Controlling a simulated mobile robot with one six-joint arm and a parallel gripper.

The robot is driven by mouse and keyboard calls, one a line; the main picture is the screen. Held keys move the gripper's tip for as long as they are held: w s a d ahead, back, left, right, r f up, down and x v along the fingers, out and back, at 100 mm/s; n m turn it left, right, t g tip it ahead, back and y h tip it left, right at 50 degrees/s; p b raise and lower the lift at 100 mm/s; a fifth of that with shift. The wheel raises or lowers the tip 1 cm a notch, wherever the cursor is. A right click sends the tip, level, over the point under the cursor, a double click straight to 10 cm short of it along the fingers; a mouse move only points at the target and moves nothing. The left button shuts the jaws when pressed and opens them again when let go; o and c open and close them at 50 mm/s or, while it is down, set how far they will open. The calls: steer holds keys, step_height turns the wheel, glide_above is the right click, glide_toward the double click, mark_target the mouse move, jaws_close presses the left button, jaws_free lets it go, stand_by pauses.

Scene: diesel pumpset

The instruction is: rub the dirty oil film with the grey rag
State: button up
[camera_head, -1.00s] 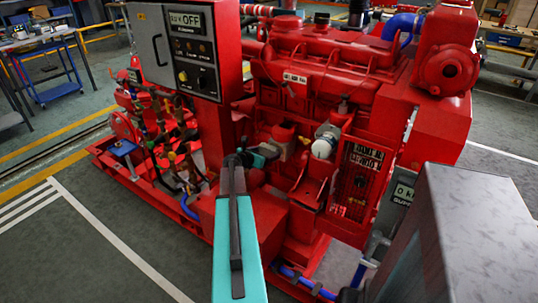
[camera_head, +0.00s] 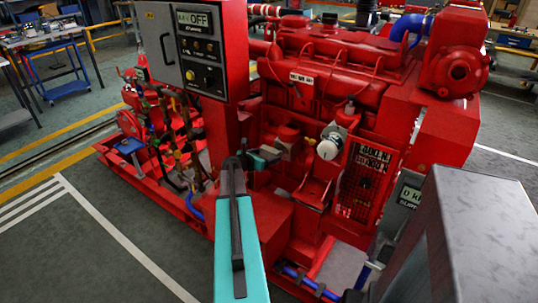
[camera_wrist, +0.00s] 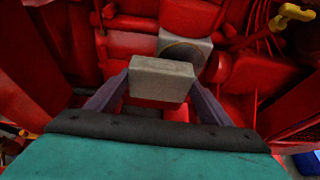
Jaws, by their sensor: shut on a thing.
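My gripper (camera_head: 265,158) reaches forward into the red engine in the head view, at the end of my teal arm. In the wrist view its two fingers are shut on the grey rag (camera_wrist: 162,79), which looks like a pale grey block. Just beyond the rag is a grey surface with a dark brownish round patch (camera_wrist: 184,50), which may be the dirty oil film. The rag hides its lower part. I cannot tell whether the rag touches it. The film cannot be made out in the head view.
A control panel (camera_head: 190,50) stands left of my arm. A white round cap (camera_head: 328,148) and a mesh guard (camera_head: 363,182) are to the right. Red engine parts crowd around my gripper. A yellow handle (camera_wrist: 292,14) shows at the wrist view's upper right.

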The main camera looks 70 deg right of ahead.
steer(key=shift+w+a, duration=0.25)
steer(key=shift+a, duration=0.6)
steer(key=shift+w+a, duration=0.2)
steer(key=shift+a, duration=0.65)
steer(key=shift+a, duration=0.1)
steer(key=shift+w+a, duration=0.2)
steer(key=shift+a, duration=0.5)
steer(key=shift+w+a, duration=0.15)
steer(key=shift+a, duration=0.5)
